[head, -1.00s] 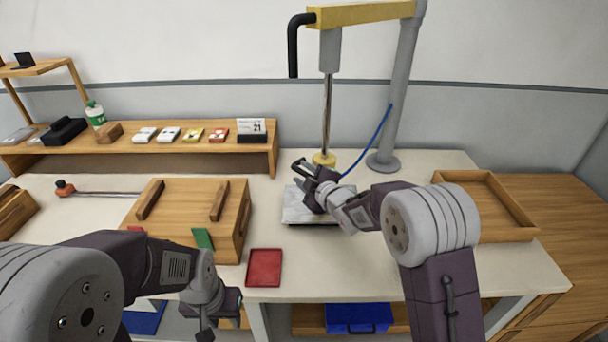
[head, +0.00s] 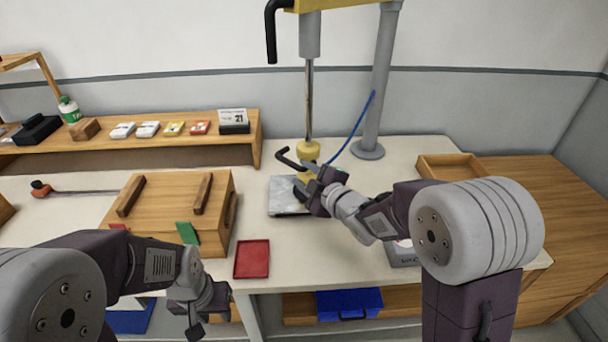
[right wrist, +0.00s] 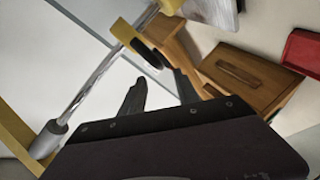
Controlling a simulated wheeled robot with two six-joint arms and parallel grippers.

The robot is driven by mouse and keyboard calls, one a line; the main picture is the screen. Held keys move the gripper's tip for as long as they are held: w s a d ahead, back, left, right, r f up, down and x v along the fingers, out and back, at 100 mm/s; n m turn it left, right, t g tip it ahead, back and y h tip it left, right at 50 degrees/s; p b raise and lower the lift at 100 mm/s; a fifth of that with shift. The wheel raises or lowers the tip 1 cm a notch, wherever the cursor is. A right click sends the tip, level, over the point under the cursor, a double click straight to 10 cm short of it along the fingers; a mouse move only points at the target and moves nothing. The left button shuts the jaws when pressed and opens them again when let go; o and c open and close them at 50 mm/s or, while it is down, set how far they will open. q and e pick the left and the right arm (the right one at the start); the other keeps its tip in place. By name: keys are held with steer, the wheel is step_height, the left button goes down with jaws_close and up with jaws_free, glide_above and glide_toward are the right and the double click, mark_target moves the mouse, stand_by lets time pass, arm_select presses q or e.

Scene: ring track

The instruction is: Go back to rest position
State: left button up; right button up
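My right gripper (head: 294,173) is over the bench beside the foot of the press tool, above the right part of a silver plate (head: 284,204). Its two fingers are spread with nothing seen between them; they also show apart in the right wrist view (right wrist: 160,80). My left gripper (head: 194,322) hangs low at the front edge of the bench, below the wooden box. Its fingers are too small and partly cut off to tell whether they are open or shut.
The yellow-tipped rod (head: 308,100) and grey post (head: 380,80) stand close behind my right gripper. A wooden box (head: 160,222) with handles, a red tray (head: 252,259) and a grey labelled box (head: 403,254) lie on the bench. A wooden tray (head: 448,168) is partly behind my right arm.

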steer(key=shift+r, duration=0.1)
steer(key=d+r+h+p, duration=0.1)
steer(key=d+r+p, duration=0.25)
steer(key=r, duration=0.25)
steer(key=s+d+f+m+h+p, duration=0.2)
steer(key=d+f+m+h, duration=0.1)
steer(key=d+m, duration=0.1)
steer(key=s+d+f+m+g+h, duration=0.1)
steer(key=s+f+m+g, duration=0.3)
steer(key=s, duration=0.4)
steer(key=s+d+f+m+g+h, duration=0.1)
steer(key=s+d+f+m+g, duration=0.2)
steer(key=s+f, duration=0.3)
steer(key=s+d+f+m+g, duration=0.2)
steer(key=s+f+m+g, duration=0.3)
steer(key=s, duration=0.5)
steer(key=shift+s+d+m+g+h, duration=0.3)
steer(key=shift+s+m+h, duration=0.1)
steer(key=shift+m, duration=0.2)
